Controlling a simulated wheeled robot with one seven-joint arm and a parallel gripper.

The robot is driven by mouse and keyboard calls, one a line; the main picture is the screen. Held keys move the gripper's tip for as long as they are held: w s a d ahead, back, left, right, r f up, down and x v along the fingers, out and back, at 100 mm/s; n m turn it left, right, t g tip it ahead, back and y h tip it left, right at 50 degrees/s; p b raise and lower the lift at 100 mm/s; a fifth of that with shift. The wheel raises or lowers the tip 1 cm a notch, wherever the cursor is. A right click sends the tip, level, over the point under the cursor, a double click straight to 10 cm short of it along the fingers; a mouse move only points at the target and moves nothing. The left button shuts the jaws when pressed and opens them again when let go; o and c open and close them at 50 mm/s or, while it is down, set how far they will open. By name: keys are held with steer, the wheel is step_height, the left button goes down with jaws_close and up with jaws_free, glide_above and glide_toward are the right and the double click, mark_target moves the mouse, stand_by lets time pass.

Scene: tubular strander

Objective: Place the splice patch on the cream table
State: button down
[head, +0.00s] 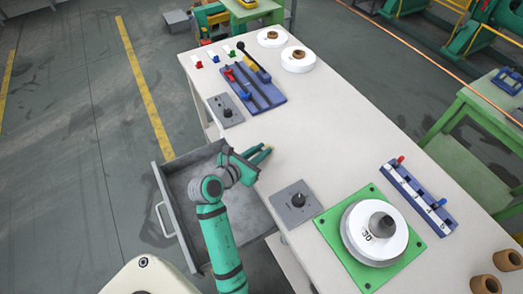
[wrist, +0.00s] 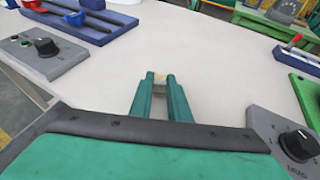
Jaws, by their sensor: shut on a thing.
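My gripper (head: 263,154) reaches over the left edge of the cream table (head: 330,130), above the open grey drawer. In the wrist view its two green fingers (wrist: 159,82) are close together. A small pale yellowish piece, seemingly the splice patch (wrist: 160,76), shows between the fingertips. The patch is mostly hidden by the fingers, and in the head view I cannot make it out clearly. The bare tabletop (wrist: 215,65) lies beyond and around the fingertips. I cannot tell whether the patch touches it.
The grey drawer (head: 178,180) stands open below my arm. A grey knob box (head: 296,203) and a green plate (head: 335,245) with a white spool lie at the near side. Another knob box (head: 225,111) and a blue lever rack (head: 253,90) stand farther off. The table's middle is clear.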

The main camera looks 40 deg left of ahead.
steer(key=c, duration=1.7)
jaws_free()
steer(key=shift+f, duration=0.1)
steer(key=shift+o, duration=0.2)
steer(key=shift+s+r, duration=0.25)
steer(key=v, duration=1.1)
steer(key=shift+s, duration=0.2)
steer(key=shift+r, duration=0.15)
